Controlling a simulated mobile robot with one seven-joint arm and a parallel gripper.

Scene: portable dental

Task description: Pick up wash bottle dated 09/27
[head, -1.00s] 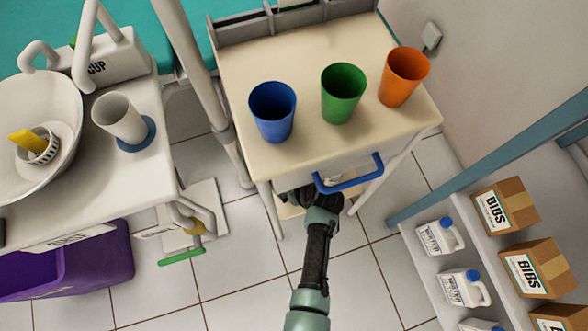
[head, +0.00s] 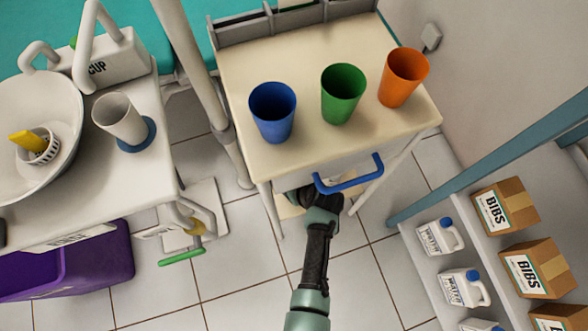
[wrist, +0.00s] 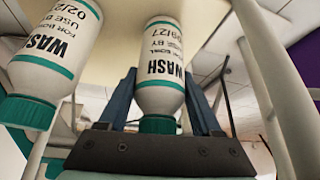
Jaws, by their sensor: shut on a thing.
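The wash bottle dated 09/27 (wrist: 165,52) is white with a teal band and a teal cap, and its label reads WASH. In the wrist view its cap points to the bottom of the picture. My gripper (wrist: 161,103) has a finger on each side of it and is shut on it near the cap end. A second wash bottle (wrist: 52,52), with a date starting 02/2, stands to the left, outside the fingers. In the head view my gripper and both bottles are hidden beneath the cart top; only my arm shows reaching under its front.
The cart top (head: 305,145) holds a blue cup (head: 272,112), a green cup (head: 343,93) and an orange cup (head: 403,77). A blue handle (head: 350,180) sits just above my wrist. Shelves with jugs (head: 440,237) and BIBS boxes (head: 505,208) are at right. Tiled floor is open in front.

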